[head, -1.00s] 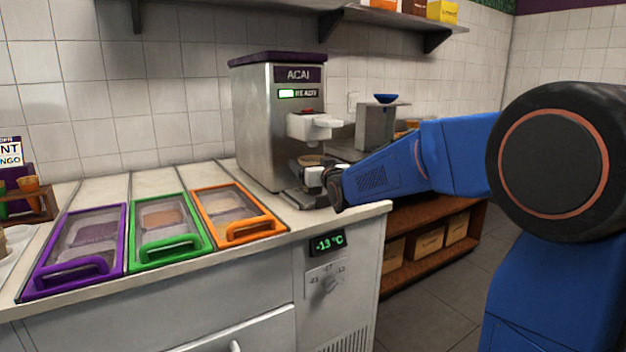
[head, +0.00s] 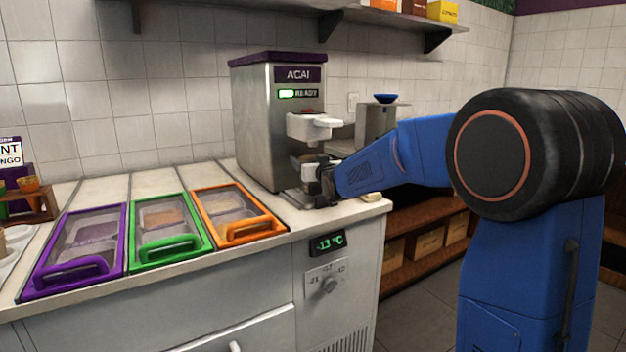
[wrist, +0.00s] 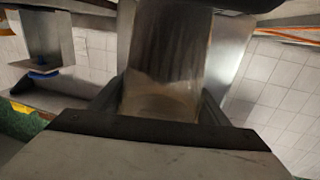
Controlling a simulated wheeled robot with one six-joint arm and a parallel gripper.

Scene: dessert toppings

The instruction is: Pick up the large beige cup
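A brownish-beige, see-through cup (wrist: 165,65) fills the space between my fingers in the wrist view. In the head view only a small brownish part of it (head: 299,160) shows under the acai machine's spout, largely hidden by my gripper. My gripper (head: 312,173) is at the machine's drip area, low over the counter. In the wrist view its two fingers (wrist: 162,103) stand apart, one on each side of the cup. Whether they press on the cup cannot be seen.
The acai machine (head: 268,125) stands close behind my gripper, its white spout (head: 313,127) just above. Lidded purple (head: 85,245), green (head: 168,230) and orange (head: 235,213) bins lie to the left. A small pale-yellow item (head: 371,197) lies by the counter's right edge.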

